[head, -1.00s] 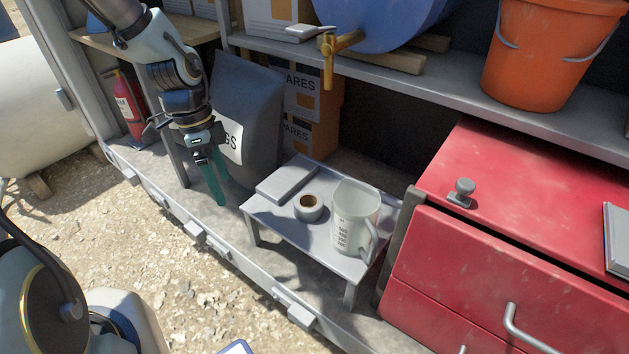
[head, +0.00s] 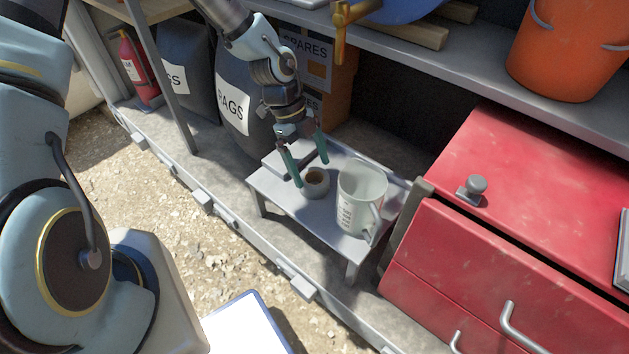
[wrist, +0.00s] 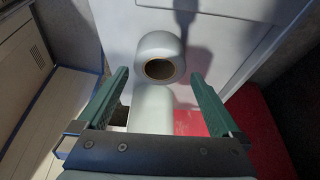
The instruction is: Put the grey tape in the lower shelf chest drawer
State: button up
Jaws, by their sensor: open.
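The grey tape (head: 315,183) is a short roll with a brown core. It lies on a small grey table (head: 290,207), between a flat grey box and a measuring jug. In the wrist view the tape (wrist: 159,57) appears just beyond and between the fingertips. My gripper (head: 309,166) is open and empty, its green fingers pointing down at the tape's near left and far right; I cannot tell whether they touch it. My gripper also shows in the wrist view (wrist: 160,92). The red drawer chest (head: 430,275) stands right of the table, its drawers looking shut.
The measuring jug (head: 361,197) stands close right of the tape. The flat grey box (head: 284,157) lies behind my gripper. A shelf (head: 440,70) with an orange bucket (head: 567,45) overhangs the back. A dark bag (head: 240,85) stands at left.

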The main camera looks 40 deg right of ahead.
aim_at(314, 178)
jog(key=shift+x, duration=1.95)
jog(key=shift+w+a, duration=0.1)
jog(key=c, duration=1.3)
jog(key=shift+r, duration=0.1)
